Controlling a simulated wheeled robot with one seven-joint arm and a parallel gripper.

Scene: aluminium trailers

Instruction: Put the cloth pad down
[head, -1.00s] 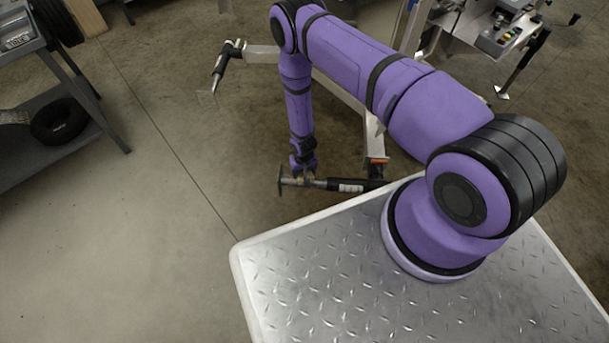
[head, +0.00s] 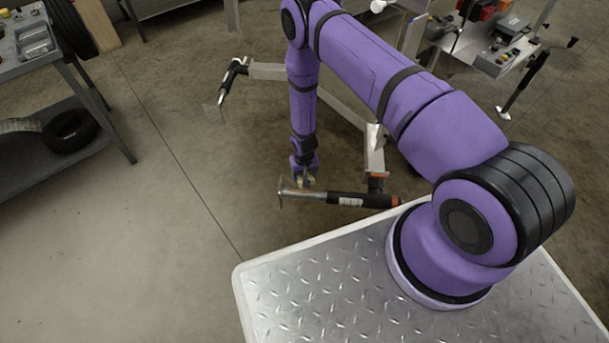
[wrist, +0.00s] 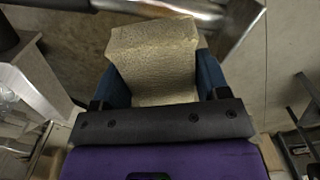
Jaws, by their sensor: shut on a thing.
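The cloth pad (wrist: 155,48) is beige and textured. It sits between the two blue fingers of my gripper (wrist: 162,78) in the wrist view. My gripper is shut on it, and the pad extends beyond the fingertips. In the head view my gripper (head: 304,176) hangs low at the end of my arm, close to the metal tube of a black-and-silver jack (head: 345,199). The pad is too small there to make out clearly. Whether it touches the tube cannot be told.
A metal frame (head: 338,110) runs behind my arm, with another jack-like part (head: 230,80) at its far left end. A grey shelf cart (head: 85,85) with a tyre (head: 70,131) stands at left. A control-box stand (head: 495,55) is at upper right. Floor (head: 150,230) is open at left.

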